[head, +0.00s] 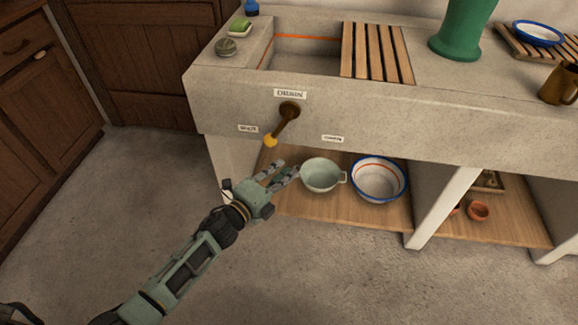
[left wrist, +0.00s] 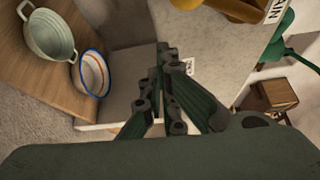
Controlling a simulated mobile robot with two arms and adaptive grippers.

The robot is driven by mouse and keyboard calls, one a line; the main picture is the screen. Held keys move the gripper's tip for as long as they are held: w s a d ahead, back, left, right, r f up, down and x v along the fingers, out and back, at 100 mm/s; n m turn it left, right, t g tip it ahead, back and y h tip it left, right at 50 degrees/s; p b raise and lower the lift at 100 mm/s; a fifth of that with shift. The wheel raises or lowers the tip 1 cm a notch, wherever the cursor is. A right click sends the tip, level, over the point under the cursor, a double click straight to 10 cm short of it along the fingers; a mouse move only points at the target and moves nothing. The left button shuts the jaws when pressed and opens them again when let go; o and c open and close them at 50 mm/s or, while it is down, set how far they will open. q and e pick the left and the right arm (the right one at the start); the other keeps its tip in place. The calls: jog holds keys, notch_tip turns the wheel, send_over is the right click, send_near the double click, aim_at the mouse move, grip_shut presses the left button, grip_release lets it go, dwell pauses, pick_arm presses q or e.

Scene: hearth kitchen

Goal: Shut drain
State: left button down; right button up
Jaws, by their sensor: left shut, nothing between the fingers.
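The drain lever (head: 285,122) is a dark brown handle with a yellow tip on the front of the stone sink (head: 390,118), under a DRAIN label (head: 290,93). It slants down and left, its tip between a left label (head: 248,128) and a right label (head: 333,139), nearer the left one. My left gripper (head: 288,167) is shut and empty, just below the lever tip and apart from it. In the left wrist view the lever (left wrist: 235,9) shows at the top edge, beyond the fingers. My right gripper is not in view.
Below the sink, a pale green pot (head: 321,176) and a white blue-rimmed bowl (head: 379,180) stand on a wooden shelf (head: 350,213) close to my gripper. A slatted wooden rack (head: 377,52) covers part of the basin. The floor at left is clear.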

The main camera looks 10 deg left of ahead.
pick_arm(q)
jog(key=r+v, duration=0.1)
jog(key=v, duration=0.5)
jog(key=shift+s+r+p, duration=0.25)
jog(key=shift+s+p, duration=0.05)
jog(key=shift+p, duration=0.15)
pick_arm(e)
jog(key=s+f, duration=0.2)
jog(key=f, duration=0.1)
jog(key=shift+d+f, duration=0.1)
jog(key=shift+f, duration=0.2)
